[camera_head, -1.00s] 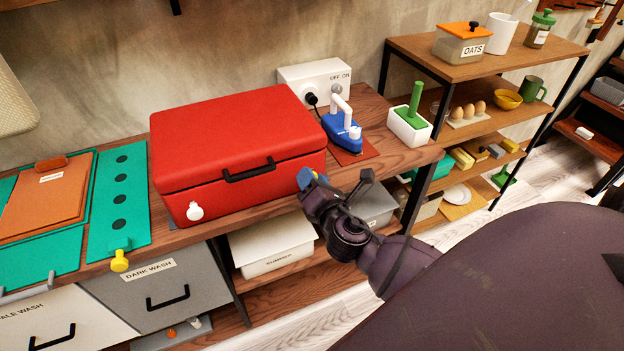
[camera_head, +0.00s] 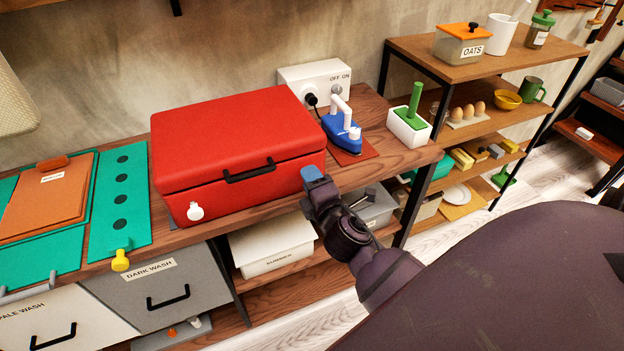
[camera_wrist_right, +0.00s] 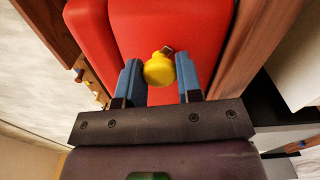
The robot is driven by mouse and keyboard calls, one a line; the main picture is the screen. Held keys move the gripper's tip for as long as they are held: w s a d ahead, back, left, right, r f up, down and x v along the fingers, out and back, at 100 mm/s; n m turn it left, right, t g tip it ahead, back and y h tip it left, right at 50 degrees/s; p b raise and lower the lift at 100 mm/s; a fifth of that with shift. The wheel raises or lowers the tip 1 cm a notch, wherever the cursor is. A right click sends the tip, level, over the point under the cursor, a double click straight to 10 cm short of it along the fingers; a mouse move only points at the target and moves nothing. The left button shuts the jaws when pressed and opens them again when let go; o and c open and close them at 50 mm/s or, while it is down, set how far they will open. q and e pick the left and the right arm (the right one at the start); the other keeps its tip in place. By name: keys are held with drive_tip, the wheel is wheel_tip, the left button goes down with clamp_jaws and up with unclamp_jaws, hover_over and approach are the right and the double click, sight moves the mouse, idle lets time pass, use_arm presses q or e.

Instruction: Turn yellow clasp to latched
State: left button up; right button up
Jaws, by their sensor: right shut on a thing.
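The red case (camera_head: 235,150) stands shut on the wooden bench. The yellow clasp (camera_wrist_right: 159,69) shows as a round knob on the case's red front in the right wrist view. In the head view my right gripper hides it. My right gripper (camera_head: 314,176) is at the case's right front corner. Its blue fingertips (camera_wrist_right: 158,78) stand on either side of the yellow clasp and are shut on it. I cannot clearly tell which way the clasp is turned. My left gripper is not in view.
A white knob (camera_head: 195,211) sits at the case's left front, and a black handle (camera_head: 249,170) between. A blue iron (camera_head: 342,131) stands to the right. A separate yellow knob (camera_head: 120,261) hangs at the green mat's (camera_head: 121,205) front edge. A grey bin is under the bench.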

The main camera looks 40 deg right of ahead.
use_arm(q)
drive_tip(key=p, duration=0.1)
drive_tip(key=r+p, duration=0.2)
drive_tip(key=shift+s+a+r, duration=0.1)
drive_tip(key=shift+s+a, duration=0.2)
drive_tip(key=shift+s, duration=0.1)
use_arm(e)
drive_tip(key=m, duration=1)
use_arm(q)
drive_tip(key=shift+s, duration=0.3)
use_arm(e)
drive_tip(key=shift+m, duration=0.4)
drive_tip(key=o, duration=0.9)
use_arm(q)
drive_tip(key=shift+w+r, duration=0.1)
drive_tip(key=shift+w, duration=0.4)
use_arm(e)
drive_tip(key=shift+o, duration=0.2)
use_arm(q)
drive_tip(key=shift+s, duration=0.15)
use_arm(e)
drive_tip(key=shift+s, duration=0.15)
